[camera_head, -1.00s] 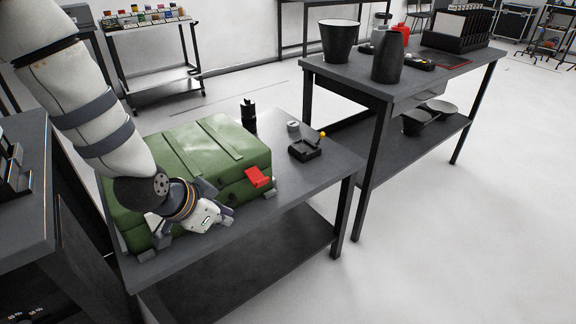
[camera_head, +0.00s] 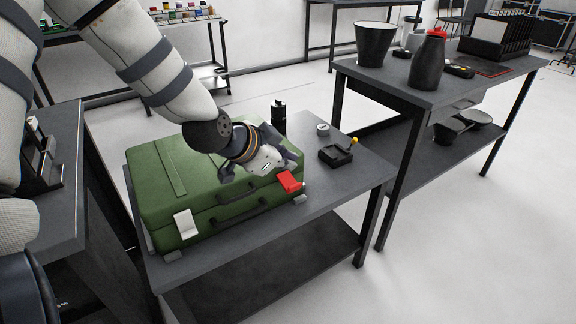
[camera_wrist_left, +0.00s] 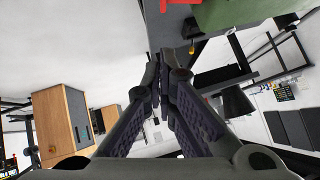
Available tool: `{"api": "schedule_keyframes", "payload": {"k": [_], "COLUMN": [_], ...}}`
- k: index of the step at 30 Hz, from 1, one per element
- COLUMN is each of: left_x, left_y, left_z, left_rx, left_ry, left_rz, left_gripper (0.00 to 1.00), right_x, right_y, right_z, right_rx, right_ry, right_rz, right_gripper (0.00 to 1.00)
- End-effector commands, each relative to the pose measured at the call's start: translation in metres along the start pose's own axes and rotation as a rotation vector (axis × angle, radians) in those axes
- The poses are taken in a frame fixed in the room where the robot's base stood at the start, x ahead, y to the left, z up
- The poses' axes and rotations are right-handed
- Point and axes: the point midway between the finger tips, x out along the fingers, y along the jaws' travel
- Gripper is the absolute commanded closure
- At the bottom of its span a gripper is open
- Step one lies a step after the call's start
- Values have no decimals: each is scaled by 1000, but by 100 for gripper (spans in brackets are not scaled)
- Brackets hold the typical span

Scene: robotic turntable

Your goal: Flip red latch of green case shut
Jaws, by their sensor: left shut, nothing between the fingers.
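The green case (camera_head: 175,165) lies closed on a grey table. Its red latch (camera_head: 290,182) is at the right end of the front side and sticks outward from the case. A white latch (camera_head: 185,224) is at the left end of the front. My left gripper (camera_head: 286,153) is shut and empty, above the case's right part, just behind and above the red latch; I see no contact. In the left wrist view the fingers (camera_wrist_left: 163,62) are together, with part of the red latch (camera_wrist_left: 180,2) and the green case (camera_wrist_left: 235,10) at the top edge. My right gripper is not in view.
A black bottle (camera_head: 278,118), a small grey round item (camera_head: 323,129) and a black box with a yellow knob (camera_head: 336,154) stand on the table right of the case. A second table (camera_head: 400,82) with a bucket and dark bottle is further right.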

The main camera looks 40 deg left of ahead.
Motion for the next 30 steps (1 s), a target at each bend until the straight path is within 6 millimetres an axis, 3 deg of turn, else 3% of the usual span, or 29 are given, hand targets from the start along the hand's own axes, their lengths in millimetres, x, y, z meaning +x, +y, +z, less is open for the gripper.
{"api": "schedule_keyframes", "payload": {"k": [1,9,16,30], "left_x": [20,75,92,93], "left_y": [4,4,2,1], "left_z": [10,12,30,31], "left_rx": [-2,-3,-3,2], "left_ry": [-19,-15,-8,-4], "left_rz": [10,8,4,-1], "left_gripper": [100,100,100,100], "right_x": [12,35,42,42], "right_y": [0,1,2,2], "right_z": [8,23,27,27], "right_rx": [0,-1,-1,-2], "right_ry": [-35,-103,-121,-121], "right_rz": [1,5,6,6], "right_gripper": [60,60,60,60]}}
